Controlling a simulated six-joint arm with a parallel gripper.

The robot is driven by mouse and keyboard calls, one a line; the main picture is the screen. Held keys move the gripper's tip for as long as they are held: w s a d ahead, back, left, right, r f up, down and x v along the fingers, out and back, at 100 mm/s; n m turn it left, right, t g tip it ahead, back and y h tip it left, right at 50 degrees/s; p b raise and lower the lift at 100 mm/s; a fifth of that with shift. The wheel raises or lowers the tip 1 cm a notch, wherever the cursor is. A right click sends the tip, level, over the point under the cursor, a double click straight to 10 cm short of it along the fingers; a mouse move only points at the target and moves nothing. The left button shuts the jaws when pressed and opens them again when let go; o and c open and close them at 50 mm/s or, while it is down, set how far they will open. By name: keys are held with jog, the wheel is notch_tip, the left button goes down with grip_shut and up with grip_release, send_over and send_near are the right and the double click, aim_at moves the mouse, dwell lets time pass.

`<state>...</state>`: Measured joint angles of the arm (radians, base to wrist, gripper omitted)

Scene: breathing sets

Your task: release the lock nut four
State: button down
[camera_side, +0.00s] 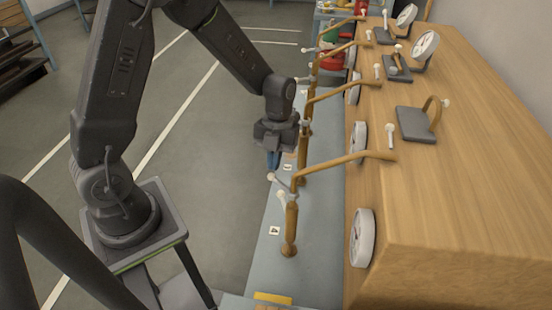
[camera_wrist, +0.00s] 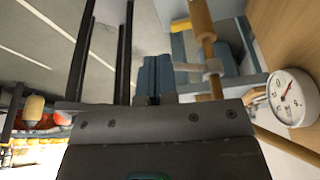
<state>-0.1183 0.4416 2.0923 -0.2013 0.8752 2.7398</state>
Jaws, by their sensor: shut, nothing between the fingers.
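My gripper (camera_side: 273,160) hangs fingers down beside the row of brown posts, left of the wooden bench. Its blue fingers (camera_wrist: 155,75) are together and empty. In the wrist view a pale lever with a collar (camera_wrist: 211,69) sits on a brown post, just right of the fingers; a small gap or light contact cannot be told apart. In the side view the nearest post (camera_side: 290,228) carries a pale lever (camera_side: 281,183) near its top, just below my fingertips in the picture.
Brown pipes (camera_side: 335,162) run from the posts to the wooden bench (camera_side: 460,150). White round gauges (camera_side: 362,237) line its side; one also shows in the wrist view (camera_wrist: 293,97). A grey block (camera_side: 416,125) and white pegs stand on top. The floor left of the posts is open.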

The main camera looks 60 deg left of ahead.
jog(key=shift+s+n, duration=0.1)
jog(key=shift+n, duration=0.3)
jog(key=shift+s+n, duration=0.2)
jog(key=shift+n, duration=0.3)
jog(key=shift+s+n+h, duration=0.25)
jog(key=shift+n+h, duration=0.05)
